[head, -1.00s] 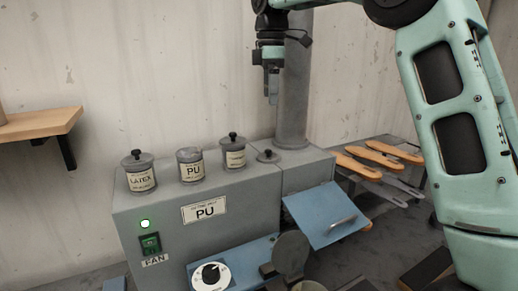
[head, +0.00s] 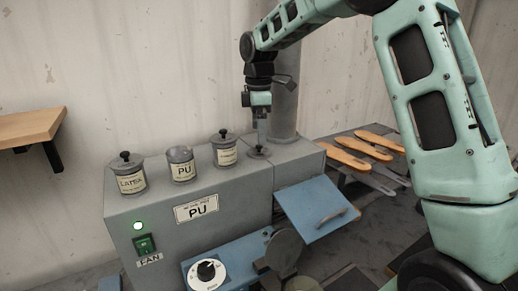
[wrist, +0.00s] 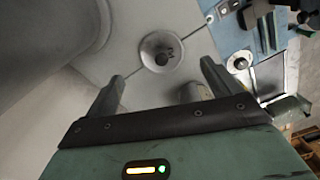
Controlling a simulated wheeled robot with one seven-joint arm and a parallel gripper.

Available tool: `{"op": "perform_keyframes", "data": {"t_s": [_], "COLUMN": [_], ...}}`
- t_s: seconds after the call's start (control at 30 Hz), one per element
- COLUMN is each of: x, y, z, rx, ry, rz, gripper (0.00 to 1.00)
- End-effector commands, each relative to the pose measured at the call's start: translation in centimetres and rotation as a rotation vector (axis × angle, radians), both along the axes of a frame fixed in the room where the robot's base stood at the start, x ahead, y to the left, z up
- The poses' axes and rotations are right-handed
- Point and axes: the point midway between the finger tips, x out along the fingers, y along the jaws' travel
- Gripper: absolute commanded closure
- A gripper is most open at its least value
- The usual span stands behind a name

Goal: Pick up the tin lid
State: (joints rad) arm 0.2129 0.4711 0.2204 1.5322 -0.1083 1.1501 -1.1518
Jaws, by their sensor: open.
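The tin lid (head: 257,153) is a small grey disc with a dark knob. It lies flat on top of the grey machine, to the right of the tins. In the wrist view the lid (wrist: 157,61) shows ahead, between the lines of my two fingers. My gripper (head: 262,138) points down just above the lid, its fingers apart and empty. In the wrist view the gripper (wrist: 161,73) has one finger on each side. The tin marked PU (head: 181,167) has no knobbed lid on it.
The LATEX tin (head: 131,176) and another lidded tin (head: 224,150) stand on the machine (head: 238,190). A grey pipe (head: 284,108) rises close behind the lid. A blue flap (head: 312,208) hangs in front. Orange soles (head: 364,146) lie at right.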

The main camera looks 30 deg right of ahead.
Motion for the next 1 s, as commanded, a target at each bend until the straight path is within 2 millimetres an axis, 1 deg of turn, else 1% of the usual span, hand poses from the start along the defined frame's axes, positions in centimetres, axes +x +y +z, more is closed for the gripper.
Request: {"op": "perform_keyframes", "data": {"t_s": [0.13,0.3,0.4,0.5,0.67,0.7,0.77,0.8,0.83,0.87,1.0], "x": [-0.2,-0.3,-0.4,-0.3,-0.3,-0.3,-0.3,-0.3,-0.3,-0.3,-0.3], "y": [0.0,0.1,0.0,0.0,0.0,0.0,0.0,0.0,0.1,0.1,0.0], "z": [-1.1,-3.6,-4.6,-5.1,-5.1,-5.1,-5.1,-5.1,-5.1,-5.1,-5.1], "rx": [0.0,0.0,-0.001,-0.001,-0.001,-0.001,0.0,0.0,0.0,0.0,0.0], "ry": [0.005,0.004,0.004,0.0,0.0,0.0,0.0,0.0,0.0,0.0,0.0], "rz": [0.001,0.001,0.0,0.0,0.0,0.0,0.0,0.0,0.0,0.0,0.0], "gripper": [0.1,0.1,0.1,0.1,0.1,0.16,0.33,0.44,0.52,0.58,0.58]}}
